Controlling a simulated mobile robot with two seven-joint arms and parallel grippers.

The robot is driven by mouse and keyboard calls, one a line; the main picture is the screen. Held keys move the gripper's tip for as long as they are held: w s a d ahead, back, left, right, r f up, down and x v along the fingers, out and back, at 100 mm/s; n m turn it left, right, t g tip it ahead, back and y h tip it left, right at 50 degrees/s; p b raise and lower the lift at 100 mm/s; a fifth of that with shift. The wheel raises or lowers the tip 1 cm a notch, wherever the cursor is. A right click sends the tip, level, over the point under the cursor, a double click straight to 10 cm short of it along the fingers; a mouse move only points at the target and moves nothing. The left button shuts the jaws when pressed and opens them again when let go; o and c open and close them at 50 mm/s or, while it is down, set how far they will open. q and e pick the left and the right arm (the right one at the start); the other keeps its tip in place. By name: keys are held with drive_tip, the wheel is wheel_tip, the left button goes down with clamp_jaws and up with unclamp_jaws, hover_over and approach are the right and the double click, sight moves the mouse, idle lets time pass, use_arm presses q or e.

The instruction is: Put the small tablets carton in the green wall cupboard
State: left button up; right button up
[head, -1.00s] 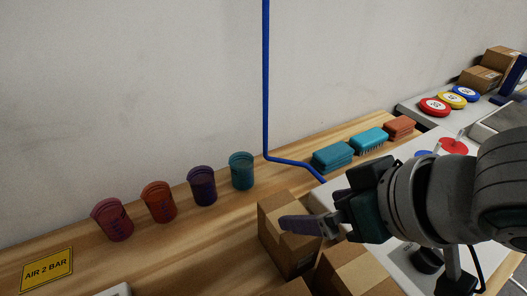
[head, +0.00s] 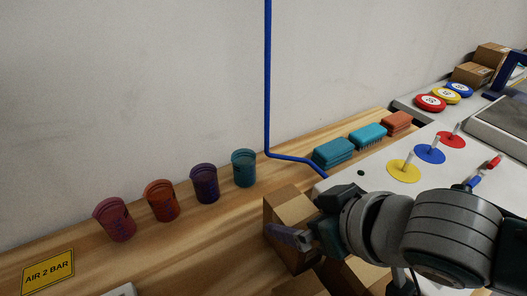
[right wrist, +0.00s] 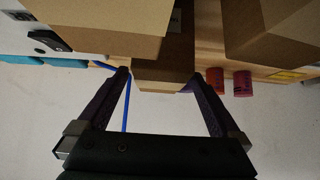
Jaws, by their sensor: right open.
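Several brown cartons stand together on the wooden bench; no label is readable, so I cannot tell which is the small tablets carton. My right gripper (head: 287,236) is at the near side of the back carton (head: 288,207), its purple fingers partly over it. In the right wrist view the right gripper (right wrist: 161,76) is open, with a carton (right wrist: 163,77) showing between its fingertips; I cannot tell whether they touch. My left gripper and the green wall cupboard are not in view.
More cartons (head: 352,276) stand close by at the front, partly hidden by my arm. Several coloured cups (head: 204,183) line the bench at left. Brushes (head: 333,153) lie at the back. A blue pipe (head: 267,80) runs down the wall. A white panel with coloured discs (head: 430,154) is at right.

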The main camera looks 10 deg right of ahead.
drive_tip(key=shift+w+a+f, duration=0.15)
drive_tip(key=shift+w+f, duration=0.15)
clamp_jaws()
idle(0.7)
